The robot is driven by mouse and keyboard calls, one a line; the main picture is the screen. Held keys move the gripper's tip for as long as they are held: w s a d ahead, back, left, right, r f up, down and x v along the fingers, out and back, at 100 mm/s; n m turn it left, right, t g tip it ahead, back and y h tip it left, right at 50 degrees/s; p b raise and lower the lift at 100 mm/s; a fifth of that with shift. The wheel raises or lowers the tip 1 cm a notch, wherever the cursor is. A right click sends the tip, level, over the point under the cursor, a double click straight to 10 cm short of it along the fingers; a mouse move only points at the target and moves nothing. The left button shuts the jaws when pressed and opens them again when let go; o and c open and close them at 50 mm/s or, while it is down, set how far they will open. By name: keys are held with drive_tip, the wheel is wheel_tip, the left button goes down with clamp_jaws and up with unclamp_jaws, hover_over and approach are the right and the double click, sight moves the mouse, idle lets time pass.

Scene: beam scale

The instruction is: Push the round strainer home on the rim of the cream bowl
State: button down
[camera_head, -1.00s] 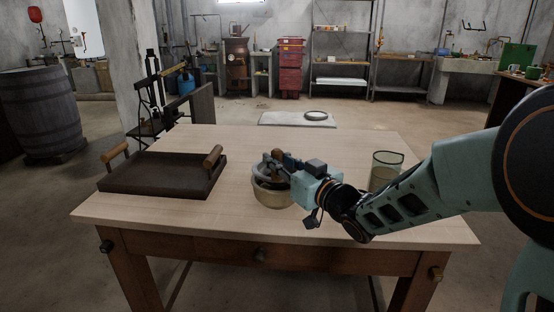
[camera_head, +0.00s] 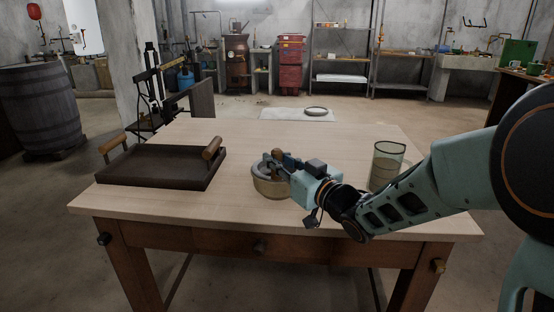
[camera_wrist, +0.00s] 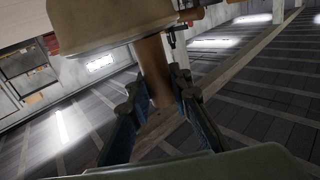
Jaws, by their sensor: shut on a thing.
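The cream bowl (camera_head: 272,190) stands on the table just right of the tray. The grey round strainer (camera_head: 259,171) sits at the bowl's rim; the head view does not show clearly whether it is fully seated. My gripper (camera_head: 284,158) reaches in from the right over the bowl and is shut on the strainer's brown wooden handle (camera_head: 277,154). In the wrist view, the handle (camera_wrist: 153,68) stands between the two fingers of my gripper (camera_wrist: 157,88).
A dark tray (camera_head: 160,179) with wooden handles lies on the table's left. A clear glass jug (camera_head: 388,155) stands right of the bowl, close behind my arm. The wooden table (camera_head: 330,142) is bare behind the bowl. Its front edge runs close before the bowl.

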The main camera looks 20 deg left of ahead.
drive_tip(key=shift+f, duration=0.1)
drive_tip(key=c, duration=1.7)
unclamp_jaws()
